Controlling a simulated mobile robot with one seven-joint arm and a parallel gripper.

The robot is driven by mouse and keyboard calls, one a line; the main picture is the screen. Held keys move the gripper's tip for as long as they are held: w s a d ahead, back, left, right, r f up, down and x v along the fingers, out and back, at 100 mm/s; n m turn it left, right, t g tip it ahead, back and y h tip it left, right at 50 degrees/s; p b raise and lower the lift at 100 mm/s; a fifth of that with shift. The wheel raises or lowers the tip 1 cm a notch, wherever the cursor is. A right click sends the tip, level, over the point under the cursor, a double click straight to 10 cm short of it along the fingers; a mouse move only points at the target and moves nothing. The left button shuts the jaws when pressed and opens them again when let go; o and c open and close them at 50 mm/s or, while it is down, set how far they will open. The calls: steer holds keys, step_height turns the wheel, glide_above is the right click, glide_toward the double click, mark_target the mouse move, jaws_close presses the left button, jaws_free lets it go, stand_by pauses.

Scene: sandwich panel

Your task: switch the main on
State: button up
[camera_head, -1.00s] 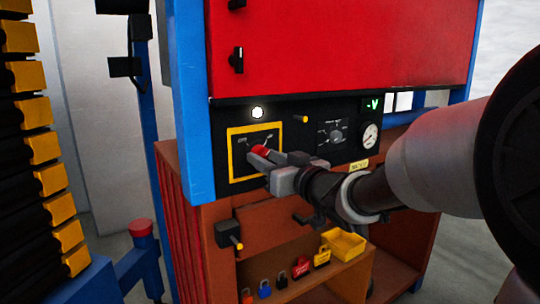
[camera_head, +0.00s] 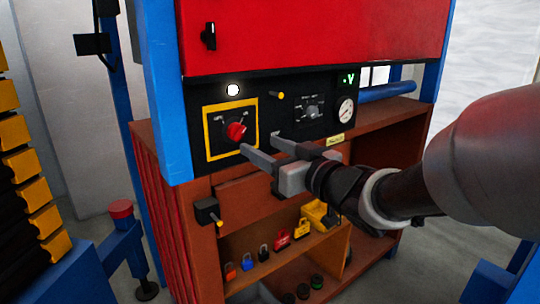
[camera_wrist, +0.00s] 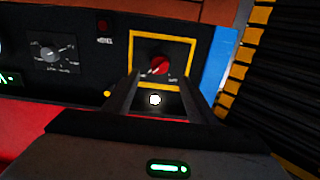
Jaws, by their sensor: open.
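The main switch is a red rotary knob (camera_head: 236,131) inside a yellow square frame (camera_head: 207,148) on the black panel. It also shows in the wrist view (camera_wrist: 159,65), between and beyond my two fingers, with its white pointer toward the lower left of that picture. My gripper (camera_head: 262,148) is open and empty, its fingers apart, in front of the panel and just to the lower right of the knob. It appears to be clear of the knob. The labels around the knob are too small to read surely.
A white lamp (camera_head: 233,90) is lit above the frame. A second selector (camera_head: 312,111), a gauge (camera_head: 345,109) and a green display (camera_head: 347,79) sit to the right. Padlocks and a yellow bin (camera_head: 314,213) are on the shelf below. Space before the panel is free.

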steer(key=v, duration=0.8)
steer(key=s+d+f+m+g+h, duration=0.1)
steer(key=d+f+m+g+h, duration=0.15)
steer(key=d+m+h, duration=0.65)
steer(key=s+a+f+n+g+h, duration=0.1)
steer(key=s+f+g, duration=0.25)
steer(key=s, duration=0.45)
steer(key=s+a+f+n+g, duration=0.25)
steer(key=s+f, duration=0.25)
steer(key=s, duration=0.4)
step_height(320, 180, up, 19)
steer(key=d+m+p, duration=0.1)
steer(key=p, duration=1.8)
steer(key=shift+w+g+p, duration=0.35)
steer(key=shift+w+g, duration=0.1)
steer(key=shift+w, duration=0.05)
